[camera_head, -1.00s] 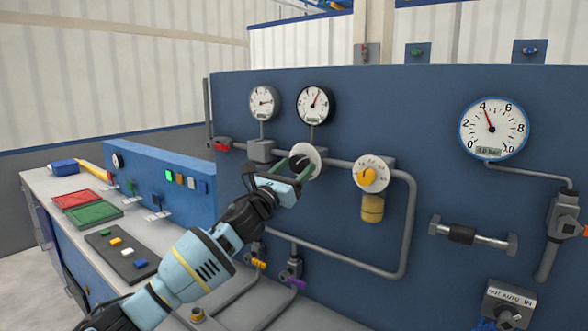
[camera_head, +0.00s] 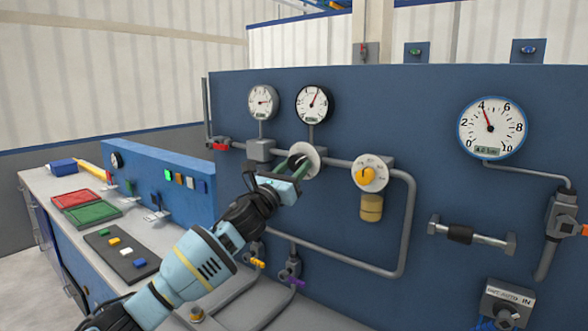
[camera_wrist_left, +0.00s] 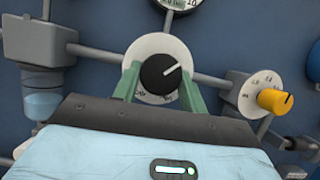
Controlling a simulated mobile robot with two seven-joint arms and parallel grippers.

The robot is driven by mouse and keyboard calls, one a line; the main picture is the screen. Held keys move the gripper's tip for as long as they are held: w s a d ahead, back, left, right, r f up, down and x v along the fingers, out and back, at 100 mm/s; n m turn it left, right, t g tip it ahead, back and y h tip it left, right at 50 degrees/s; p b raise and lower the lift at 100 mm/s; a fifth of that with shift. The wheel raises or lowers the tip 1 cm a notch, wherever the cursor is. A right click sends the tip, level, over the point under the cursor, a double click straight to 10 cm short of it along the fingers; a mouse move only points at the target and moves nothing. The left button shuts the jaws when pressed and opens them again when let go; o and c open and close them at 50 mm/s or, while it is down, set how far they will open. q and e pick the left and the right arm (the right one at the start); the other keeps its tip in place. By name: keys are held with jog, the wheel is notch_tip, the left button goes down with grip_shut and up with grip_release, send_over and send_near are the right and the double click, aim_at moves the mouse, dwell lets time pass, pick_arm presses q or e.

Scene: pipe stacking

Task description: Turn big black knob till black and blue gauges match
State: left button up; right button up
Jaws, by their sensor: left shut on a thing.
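The big black knob (camera_wrist_left: 165,73) sits on a round white dial plate (camera_wrist_left: 136,50) in the left wrist view, its white pointer line aimed up and right. My left gripper (camera_head: 300,167) has its green fingers on either side of the knob and is shut on it. In the head view the gripper partly hides the knob. The black-rimmed gauge (camera_head: 314,103) is above the knob, its needle up and slightly right. The blue-rimmed gauge (camera_head: 492,128) is at the right, its needle near 4; its small digital display is too blurred to read surely. My right gripper is not in view.
A yellow knob (camera_head: 367,175) on a white dial is close to the right of the black knob. Grey pipes (camera_head: 408,220) run along the blue panel. A smaller gauge (camera_head: 263,102) hangs at the left. A workbench with red and green trays (camera_head: 93,214) is at left.

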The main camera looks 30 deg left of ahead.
pick_arm(q)
jog(key=shift+n, duration=0.3)
jog(key=n+y, duration=0.1)
jog(key=n, duration=0.1)
jog(key=n+y, duration=0.2)
jog(key=n, duration=0.1)
jog(key=n+y, duration=0.1)
jog(key=n, duration=0.2)
jog(key=shift+d+r+g+y, duration=0.1)
jog(key=shift+d+g+y, duration=0.2)
jog(key=shift+g, duration=0.1)
jog(key=n+g+y, duration=0.1)
jog(key=n, duration=0.2)
jog(key=n+g+y, duration=0.1)
jog(key=n, duration=0.2)
jog(key=shift+r+n, duration=0.15)
jog(key=shift+n, duration=0.25)
jog(key=o, duration=1)
jog(key=shift+s, duration=0.15)
jog(key=shift+s+d+f, duration=0.2)
jog(key=shift+s, duration=0.4)
jog(key=shift+v, duration=3.15)
